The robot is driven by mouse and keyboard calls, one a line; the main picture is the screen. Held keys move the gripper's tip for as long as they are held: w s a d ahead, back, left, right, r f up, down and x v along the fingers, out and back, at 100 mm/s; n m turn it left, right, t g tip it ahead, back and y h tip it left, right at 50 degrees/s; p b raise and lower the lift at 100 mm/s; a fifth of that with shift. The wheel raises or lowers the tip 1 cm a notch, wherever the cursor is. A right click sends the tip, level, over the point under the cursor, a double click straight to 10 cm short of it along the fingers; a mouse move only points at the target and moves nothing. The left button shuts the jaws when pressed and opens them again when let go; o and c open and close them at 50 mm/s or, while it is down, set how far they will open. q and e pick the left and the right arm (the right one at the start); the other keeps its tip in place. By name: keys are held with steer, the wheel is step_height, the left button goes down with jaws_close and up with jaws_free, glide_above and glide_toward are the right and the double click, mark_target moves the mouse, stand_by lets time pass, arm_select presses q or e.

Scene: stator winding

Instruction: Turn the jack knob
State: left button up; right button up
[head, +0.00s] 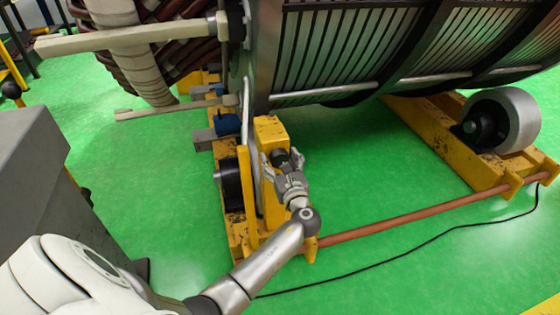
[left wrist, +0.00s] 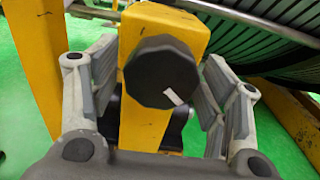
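The jack knob (left wrist: 163,72) is a dark, many-sided knob with a small white mark, on the face of a yellow post (left wrist: 150,25). It also shows in the head view (head: 280,158), partly covered by the gripper. My left gripper (left wrist: 158,85) is open, with one finger on each side of the knob and post. In the head view my left gripper (head: 281,168) reaches up to the yellow jack (head: 270,130). In the left wrist view gaps show between the fingers and the knob. My right gripper is in neither view.
A large slotted stator (head: 350,50) hangs over the yellow stand. A roller (head: 510,120) sits on the yellow frame at right. A red-brown bar (head: 400,217) and a black cable (head: 400,252) run across the green floor. A grey block (head: 40,170) stands at left.

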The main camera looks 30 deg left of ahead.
arm_select(q)
steer(key=c, duration=0.8)
steer(key=shift+c, duration=0.2)
